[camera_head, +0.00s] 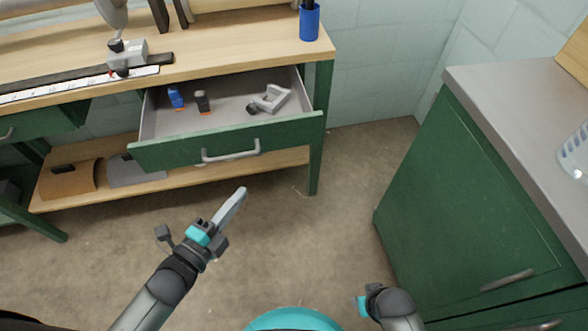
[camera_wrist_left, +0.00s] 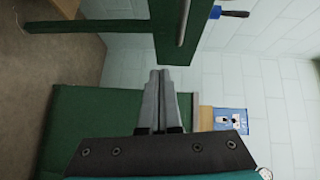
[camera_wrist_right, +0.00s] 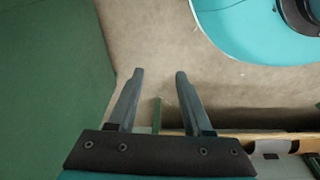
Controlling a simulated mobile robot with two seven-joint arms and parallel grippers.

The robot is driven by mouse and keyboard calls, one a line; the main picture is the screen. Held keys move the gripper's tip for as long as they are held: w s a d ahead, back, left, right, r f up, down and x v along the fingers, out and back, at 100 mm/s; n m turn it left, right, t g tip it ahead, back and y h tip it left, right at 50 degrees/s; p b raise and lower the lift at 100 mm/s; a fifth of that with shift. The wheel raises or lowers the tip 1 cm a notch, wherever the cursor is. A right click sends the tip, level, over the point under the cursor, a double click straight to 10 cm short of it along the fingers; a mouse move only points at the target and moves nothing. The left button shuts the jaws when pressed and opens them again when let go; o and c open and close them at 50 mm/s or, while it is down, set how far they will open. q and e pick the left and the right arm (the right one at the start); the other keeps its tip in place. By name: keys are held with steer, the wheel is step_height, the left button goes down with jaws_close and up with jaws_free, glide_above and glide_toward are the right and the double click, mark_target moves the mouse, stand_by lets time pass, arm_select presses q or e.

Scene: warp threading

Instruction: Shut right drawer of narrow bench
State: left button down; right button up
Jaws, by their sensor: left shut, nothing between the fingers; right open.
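The right drawer (camera_head: 225,143) of the narrow wooden-topped bench (camera_head: 230,48) stands pulled out, with a green front and a grey bar handle (camera_head: 231,151). Inside lie a blue item (camera_head: 176,97), a dark item with an orange end (camera_head: 202,102) and a grey clamp-like part (camera_head: 271,98). My left gripper (camera_head: 240,192) is shut and empty, in front of and below the drawer front, apart from it. The left wrist view shows its closed fingers (camera_wrist_left: 158,100) near a green panel with a bar handle. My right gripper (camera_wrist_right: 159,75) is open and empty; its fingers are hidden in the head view.
A green cabinet (camera_head: 465,200) with a grey top stands at the right. A blue cup (camera_head: 309,22) and a grey device (camera_head: 126,55) stand on the bench top. A lower shelf (camera_head: 215,171) runs under the drawer. The floor (camera_head: 345,210) between bench and cabinet is clear.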

arm_select(q)
step_height(320, 180, up, 2)
steer(key=d+m+h, duration=0.1)
steer(key=d+m, duration=0.1)
steer(key=b, duration=0.4)
glide_toward(280, 135)
steer(key=w+d, duration=0.3)
steer(key=shift+w+a+f+t+b, duration=0.1)
steer(key=shift+w+f+t+b, duration=0.1)
steer(key=shift+w, duration=0.35)
steer(key=shift+w+f+t+b, duration=0.1)
steer(key=shift+w+f+b, duration=0.15)
steer(key=shift+w, duration=0.25)
arm_select(e)
steer(key=w+r+t, duration=0.1)
steer(key=w+r, duration=0.3)
steer(key=r, duration=0.4)
steer(key=shift+r, duration=0.4)
